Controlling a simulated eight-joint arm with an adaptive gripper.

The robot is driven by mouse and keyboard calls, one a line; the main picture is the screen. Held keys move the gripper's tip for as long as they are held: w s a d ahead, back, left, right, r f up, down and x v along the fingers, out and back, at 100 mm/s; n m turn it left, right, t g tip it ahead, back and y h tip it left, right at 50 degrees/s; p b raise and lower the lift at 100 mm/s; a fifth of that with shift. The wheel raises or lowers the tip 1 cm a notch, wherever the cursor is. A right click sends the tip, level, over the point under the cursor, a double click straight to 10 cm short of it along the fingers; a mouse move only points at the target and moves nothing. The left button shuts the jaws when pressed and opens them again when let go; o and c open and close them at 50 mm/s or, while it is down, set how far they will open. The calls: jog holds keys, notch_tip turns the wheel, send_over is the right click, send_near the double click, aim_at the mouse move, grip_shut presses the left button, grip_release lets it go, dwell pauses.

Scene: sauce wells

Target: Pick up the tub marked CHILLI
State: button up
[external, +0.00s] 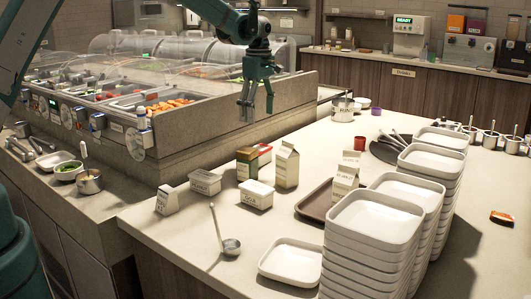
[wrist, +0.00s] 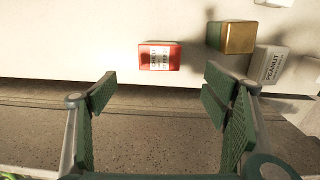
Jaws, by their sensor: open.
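My gripper (external: 256,106) is open and empty, hanging above the sneeze-guarded bar side, behind the counter's group of tubs and cartons. In the wrist view its fingers (wrist: 160,92) are spread over a dark speckled strip. A red box-shaped container (external: 264,150) stands partly behind a green-and-gold tin (external: 247,165). In the wrist view a red labelled container (wrist: 159,55) lies beyond the fingers; its lettering is unclear. I cannot tell which is marked CHILLI.
A white carton (external: 287,166) stands beside the tin; a carton in the wrist view reads PEANUT (wrist: 268,66). Stacked white trays (external: 375,225) fill the right front. A ladle (external: 231,246) rests on the counter near the front. A raised bar wall (external: 225,130) borders the counter.

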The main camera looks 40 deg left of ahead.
notch_tip(320, 180, down, 8)
jog(key=shift+f, duration=0.1)
jog(key=shift+f, duration=0.1)
jog(key=shift+f, duration=1.2)
jog(key=shift+f, duration=0.1)
jog(key=shift+f+b, duration=0.4)
jog(key=shift+f, duration=2.1)
jog(key=shift+c, duration=0.7)
jog(key=c, duration=1)
